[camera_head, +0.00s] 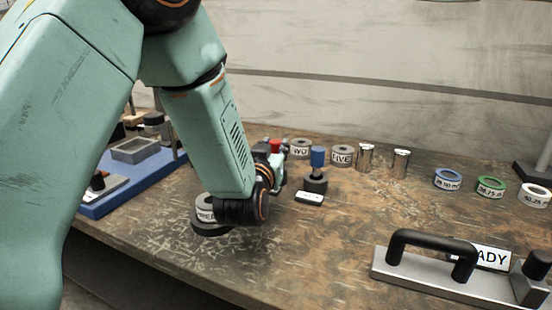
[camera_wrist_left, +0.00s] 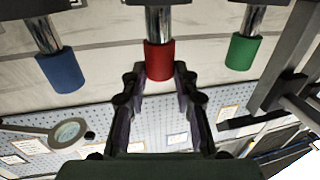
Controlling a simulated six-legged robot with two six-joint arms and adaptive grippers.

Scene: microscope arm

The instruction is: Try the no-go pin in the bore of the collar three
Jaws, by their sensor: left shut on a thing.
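The pin with the red handle (camera_head: 275,144) is partly hidden behind my left arm. In the wrist view its red handle (camera_wrist_left: 159,61) lies between the fingers of my left gripper (camera_wrist_left: 158,76), which is shut on it. The shank runs into a dark base at the picture's edge, so the pin seems to be in its stand. My left gripper (camera_head: 274,155) is mostly hidden behind its wrist in the head view. Collar three (camera_head: 205,205) sits on a dark round support, partly covered by my left wrist; its lettering is partly hidden. Its bore cannot be seen.
A blue-handled pin (camera_head: 317,156) stands close by; the wrist view also shows a green handle (camera_wrist_left: 243,52). Collars two (camera_head: 300,149) and five (camera_head: 341,155) and metal cylinders (camera_head: 366,158) stand behind. A black-handled fixture (camera_head: 445,277) fills the front right. A blue tray (camera_head: 100,209) is left.

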